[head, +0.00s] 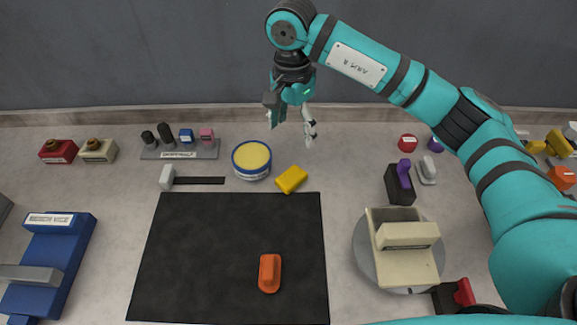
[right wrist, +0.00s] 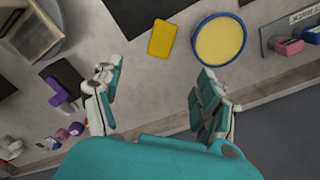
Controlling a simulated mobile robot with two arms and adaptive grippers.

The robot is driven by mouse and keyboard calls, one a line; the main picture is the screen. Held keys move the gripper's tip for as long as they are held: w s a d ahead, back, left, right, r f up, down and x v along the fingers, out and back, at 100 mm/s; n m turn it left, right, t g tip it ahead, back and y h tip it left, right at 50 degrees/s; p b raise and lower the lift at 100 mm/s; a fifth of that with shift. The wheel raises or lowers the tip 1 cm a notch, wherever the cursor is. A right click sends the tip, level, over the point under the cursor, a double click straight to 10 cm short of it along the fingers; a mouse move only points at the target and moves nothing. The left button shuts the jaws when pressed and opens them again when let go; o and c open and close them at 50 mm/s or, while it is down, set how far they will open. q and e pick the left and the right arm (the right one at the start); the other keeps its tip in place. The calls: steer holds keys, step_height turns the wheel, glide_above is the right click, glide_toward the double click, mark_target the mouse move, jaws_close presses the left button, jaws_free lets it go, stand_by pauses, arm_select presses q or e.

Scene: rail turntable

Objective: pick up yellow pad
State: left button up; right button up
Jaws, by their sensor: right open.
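The yellow pad (head: 292,179) lies on the grey surface by the top edge of the black mat, just right of a round tin with a yellow top (head: 252,160). My right gripper (head: 290,125) is above and behind the pad, apart from it. In the right wrist view the pad (right wrist: 162,39) shows beyond my open, empty right gripper (right wrist: 152,92), roughly between the lines of its two fingers. The tin (right wrist: 219,39) is beside it there. My left gripper is not in view.
The black mat (head: 220,250) holds an orange block (head: 270,272). A turntable (head: 365,262) with a cream fixture stands at the right. A blue vise (head: 60,245) is at the left. A small rack (head: 180,154) stands near the back wall. Bare surface lies right of the pad.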

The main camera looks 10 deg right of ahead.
steer(key=p, duration=0.2)
glide_above(291, 176)
step_height(291, 176, down, 6)
steer(key=r, duration=0.1)
steer(key=f, duration=0.3)
steer(key=f+p, duration=0.1)
steer(key=shift+d+f, duration=0.25)
steer(key=shift+f, duration=0.6)
steer(key=f+p, duration=0.2)
steer(key=f, duration=0.1)
steer(key=f+p, duration=0.1)
steer(key=shift+a+f, duration=0.2)
steer(key=shift+a, duration=0.05)
steer(key=shift+f, duration=0.3)
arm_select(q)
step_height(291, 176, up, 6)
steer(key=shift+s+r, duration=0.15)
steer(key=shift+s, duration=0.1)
arm_select(e)
steer(key=shift+c, duration=0.4)
